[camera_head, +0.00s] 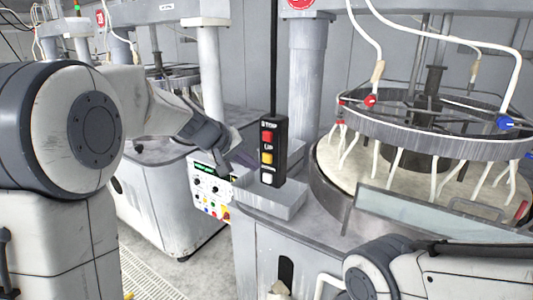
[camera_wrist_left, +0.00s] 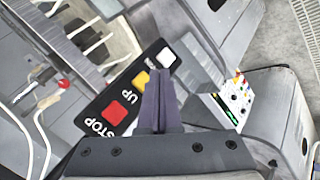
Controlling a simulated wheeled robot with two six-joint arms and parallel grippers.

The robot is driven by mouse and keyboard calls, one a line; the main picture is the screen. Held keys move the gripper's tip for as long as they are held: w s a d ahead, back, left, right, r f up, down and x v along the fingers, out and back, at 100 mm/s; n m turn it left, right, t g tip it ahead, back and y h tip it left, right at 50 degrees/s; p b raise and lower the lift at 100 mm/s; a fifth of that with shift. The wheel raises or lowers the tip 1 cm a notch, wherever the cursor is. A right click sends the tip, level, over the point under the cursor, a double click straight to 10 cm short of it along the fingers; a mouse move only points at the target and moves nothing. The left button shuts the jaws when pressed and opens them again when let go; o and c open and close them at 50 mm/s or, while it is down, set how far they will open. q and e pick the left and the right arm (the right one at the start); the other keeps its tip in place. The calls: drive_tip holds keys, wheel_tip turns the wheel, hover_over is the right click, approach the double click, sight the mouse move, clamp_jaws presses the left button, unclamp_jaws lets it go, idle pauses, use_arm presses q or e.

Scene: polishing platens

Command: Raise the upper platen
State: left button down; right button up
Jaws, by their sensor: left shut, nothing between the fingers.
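A black hanging control box (camera_head: 281,160) bears a red button (camera_head: 267,137), a yellow button (camera_head: 267,158) and a white button (camera_head: 266,179), with STOP and UP labels. My left gripper (camera_head: 244,163) is shut and empty, just left of the box's lower part. In the left wrist view, its closed fingers (camera_wrist_left: 156,88) overlap the box (camera_wrist_left: 98,116) near the yellow button (camera_wrist_left: 141,79); I cannot tell whether they touch. The upper platen, a grey ring (camera_head: 415,135) with white hoses, sits above the pale lower platen (camera_head: 350,170), with a gap visible. My right gripper is out of view.
A grey ledge (camera_head: 285,205) lies below the box. A white control panel (camera_head: 207,190) with knobs stands left of it on a neighbouring machine. A thick grey column (camera_head: 305,80) rises behind the box. A clear guard (camera_head: 430,215) fronts the platens.

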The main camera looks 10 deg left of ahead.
sight(267, 158)
use_arm(q)
drive_tip(key=shift+w+d+f, duration=0.1)
drive_tip(key=shift+w+d, duration=0.25)
drive_tip(key=shift+w, duration=0.5)
idle(1.5)
drive_tip(key=shift+w+d, duration=0.15)
drive_tip(key=shift+w, duration=0.25)
